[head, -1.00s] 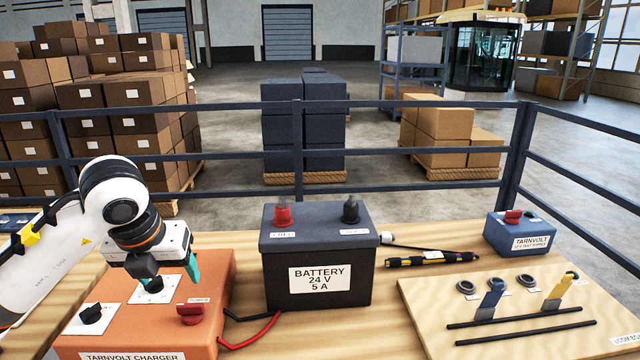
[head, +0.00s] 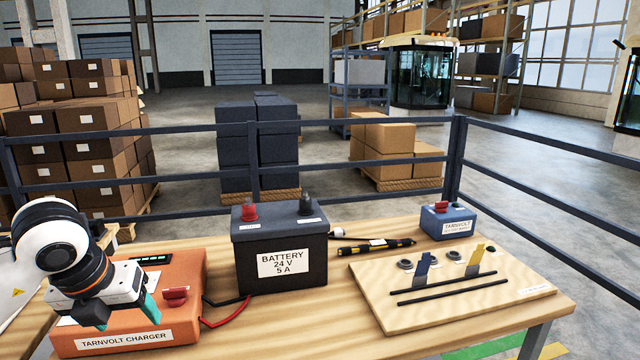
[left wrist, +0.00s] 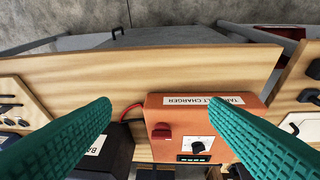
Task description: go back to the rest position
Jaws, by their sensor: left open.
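My left gripper (head: 128,316) is over the front part of the orange charger (head: 186,268) in the head view, with its teal fingers apart and nothing between them. In the left wrist view both teal fingers (left wrist: 165,140) are spread wide, with the charger (left wrist: 158,112) below and apart from them. The charger has a red knob (head: 175,297), a lit display and a label. Its black dial shows in the left wrist view (left wrist: 197,146); the arm hides it in the head view. My right gripper is not in view.
A dark battery (head: 280,250) stands beside the charger, with black and red cables between them. A board with levers (head: 450,290), a pen-like tester (head: 376,246) and a blue box (head: 448,222) are to the right on the wooden table (head: 340,310). A railing (head: 350,123) runs behind.

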